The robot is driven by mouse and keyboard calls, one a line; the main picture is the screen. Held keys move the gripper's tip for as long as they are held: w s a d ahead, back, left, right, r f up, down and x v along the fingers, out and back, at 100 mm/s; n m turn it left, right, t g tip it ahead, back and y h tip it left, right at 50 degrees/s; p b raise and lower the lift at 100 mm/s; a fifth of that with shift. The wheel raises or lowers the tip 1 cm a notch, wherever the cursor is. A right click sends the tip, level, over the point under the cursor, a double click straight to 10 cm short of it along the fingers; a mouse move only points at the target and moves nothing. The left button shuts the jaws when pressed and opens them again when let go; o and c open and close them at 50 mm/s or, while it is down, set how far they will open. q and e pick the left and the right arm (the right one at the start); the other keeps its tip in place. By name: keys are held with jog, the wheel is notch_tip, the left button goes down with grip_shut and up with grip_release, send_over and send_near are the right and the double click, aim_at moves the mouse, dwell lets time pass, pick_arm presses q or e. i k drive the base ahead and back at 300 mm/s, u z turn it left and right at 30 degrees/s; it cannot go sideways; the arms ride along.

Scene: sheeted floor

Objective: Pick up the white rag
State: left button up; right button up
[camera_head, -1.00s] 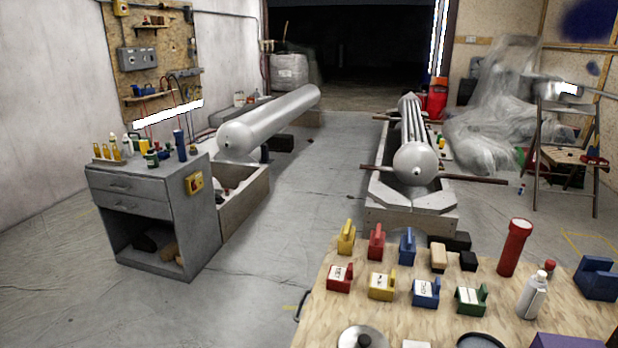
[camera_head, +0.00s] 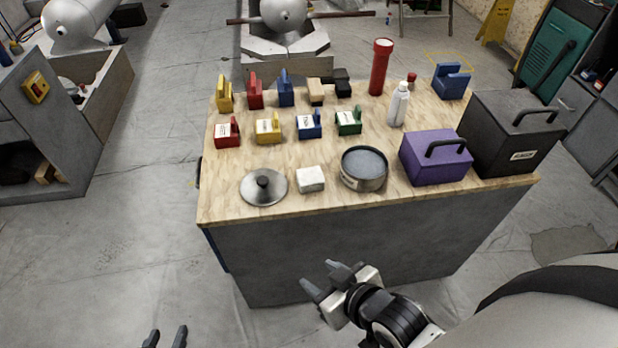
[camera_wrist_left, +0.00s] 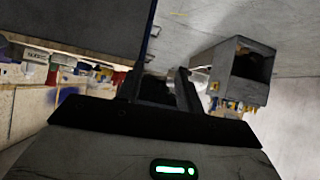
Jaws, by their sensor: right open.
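The white rag (camera_head: 310,178) looks like a small folded white block. It lies near the front edge of the wooden-topped table, between a round metal lid (camera_head: 263,187) and a grey round pan (camera_head: 364,168). My right gripper (camera_head: 322,276) is open and empty, in front of the table and below its top edge, apart from the rag. My left gripper (camera_head: 165,338) shows only its fingertips at the bottom of the head view. In the left wrist view its fingers (camera_wrist_left: 161,85) stand apart with nothing between them.
The table (camera_head: 240,205) also holds a purple box (camera_head: 435,165), a black case (camera_head: 510,145), a white bottle (camera_head: 398,104), a red flashlight (camera_head: 380,68) and several coloured blocks behind. A grey cabinet (camera_head: 45,125) stands at the left. Floor between is clear.

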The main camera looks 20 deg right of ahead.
aim_at(312, 179)
jog(key=z, duration=3.05)
jog(key=k, duration=0.75)
jog(key=u, duration=0.85)
jog(key=i, duration=0.5)
